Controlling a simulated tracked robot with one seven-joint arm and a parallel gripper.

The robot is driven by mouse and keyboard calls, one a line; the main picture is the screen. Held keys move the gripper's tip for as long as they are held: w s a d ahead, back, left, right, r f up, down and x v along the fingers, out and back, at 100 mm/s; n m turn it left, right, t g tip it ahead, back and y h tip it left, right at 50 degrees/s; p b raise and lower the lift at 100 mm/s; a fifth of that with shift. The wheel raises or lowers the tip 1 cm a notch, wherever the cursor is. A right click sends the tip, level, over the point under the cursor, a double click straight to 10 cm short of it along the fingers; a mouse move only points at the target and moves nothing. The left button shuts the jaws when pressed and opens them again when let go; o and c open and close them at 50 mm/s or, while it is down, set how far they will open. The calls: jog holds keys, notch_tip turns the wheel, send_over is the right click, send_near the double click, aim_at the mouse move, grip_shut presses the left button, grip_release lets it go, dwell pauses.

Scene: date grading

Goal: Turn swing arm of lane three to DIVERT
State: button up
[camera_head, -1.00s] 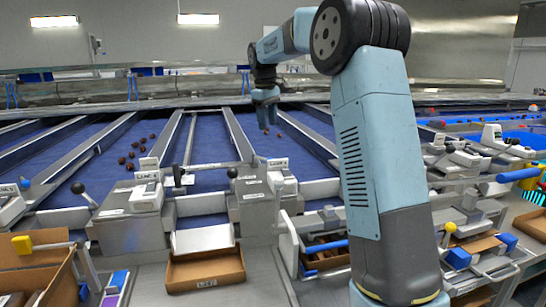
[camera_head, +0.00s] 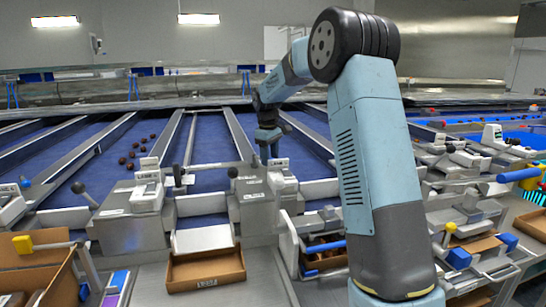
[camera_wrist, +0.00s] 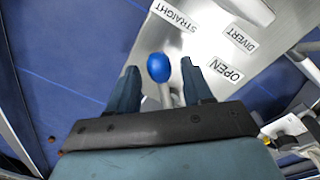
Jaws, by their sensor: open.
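In the wrist view, a blue ball knob (camera_wrist: 158,66) on a short grey stem sits between the fingertips of my gripper (camera_wrist: 159,73). My gripper is open, one finger on each side, with gaps visible. The knob is over a bright metal plate (camera_wrist: 205,48) with labels STRAIGHT (camera_wrist: 175,18), DIVERT (camera_wrist: 240,38) and OPEN (camera_wrist: 222,68). The swing arm below the knob is mostly hidden by my gripper. In the head view, my gripper (camera_head: 268,152) is low behind a grey lane box (camera_head: 257,203); the knob cannot be made out there. The lane number is not readable.
Blue lanes with metal dividers (camera_head: 178,135) run away behind the boxes. Dark dates (camera_head: 133,155) lie on one lane to the left. Black-knobbed levers (camera_head: 78,188) stand on the boxes. A cardboard tray (camera_head: 205,270) is at the front.

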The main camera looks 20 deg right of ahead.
jog(key=shift+c, duration=0.5)
grip_shut()
